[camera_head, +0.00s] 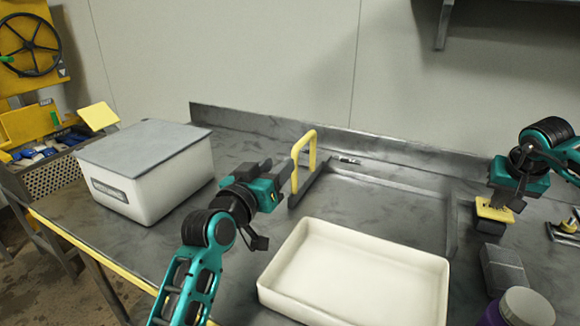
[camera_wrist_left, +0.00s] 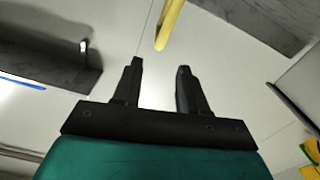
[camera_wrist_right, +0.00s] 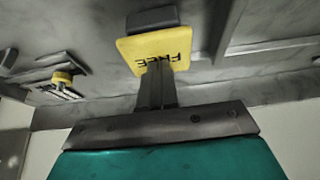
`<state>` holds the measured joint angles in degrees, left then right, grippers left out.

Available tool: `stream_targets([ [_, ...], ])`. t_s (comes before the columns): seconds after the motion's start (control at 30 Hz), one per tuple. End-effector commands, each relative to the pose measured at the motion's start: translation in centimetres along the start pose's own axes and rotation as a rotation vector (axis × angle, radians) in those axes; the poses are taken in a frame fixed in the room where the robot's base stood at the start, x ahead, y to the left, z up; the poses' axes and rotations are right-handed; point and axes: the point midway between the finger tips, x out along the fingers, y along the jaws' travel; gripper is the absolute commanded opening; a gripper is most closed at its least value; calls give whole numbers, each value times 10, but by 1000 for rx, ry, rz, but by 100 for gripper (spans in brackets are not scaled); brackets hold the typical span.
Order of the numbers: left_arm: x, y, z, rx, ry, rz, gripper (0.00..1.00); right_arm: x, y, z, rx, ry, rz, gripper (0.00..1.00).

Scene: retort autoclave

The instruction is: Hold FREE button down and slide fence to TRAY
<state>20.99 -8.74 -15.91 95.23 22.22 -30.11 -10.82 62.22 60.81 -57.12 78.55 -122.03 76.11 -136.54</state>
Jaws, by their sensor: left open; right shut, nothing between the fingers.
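The fence is a dark low bar (camera_head: 312,187) on the steel table with an upright yellow loop handle (camera_head: 304,158). The handle also shows in the left wrist view (camera_wrist_left: 170,20), beyond the fingertips. My left gripper (camera_head: 280,174) is open and empty, just left of the handle. The yellow FREE button (camera_head: 494,210) sits on a dark block at the right; its lettering shows in the right wrist view (camera_wrist_right: 172,54). My right gripper (camera_head: 514,200) is shut and empty, its tips at the button plate. I cannot tell whether the button is pressed down.
A white shallow tray (camera_head: 277,284) stands in front of the fence area. A white box with a grey lid (camera_head: 145,150) stands at left. Grey blocks (camera_head: 503,268) and a purple jar with a pale lid (camera_head: 526,306) are at front right. A steel backsplash (camera_head: 400,155) runs behind.

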Motion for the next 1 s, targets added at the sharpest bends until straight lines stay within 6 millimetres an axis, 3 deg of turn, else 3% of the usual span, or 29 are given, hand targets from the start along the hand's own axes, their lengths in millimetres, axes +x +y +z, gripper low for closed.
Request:
stream_targets([
  [0.3,1,1,-1,337,-1,-1,42,2,1,2,-1,-5,4,0],
  [0.47,9,2,0,391,1,-1,42,2,1,2,-1,-5,4,0],
  [1.0,81,2,0,388,0,-1,42,2,1,2,-1,-5,4,0],
])
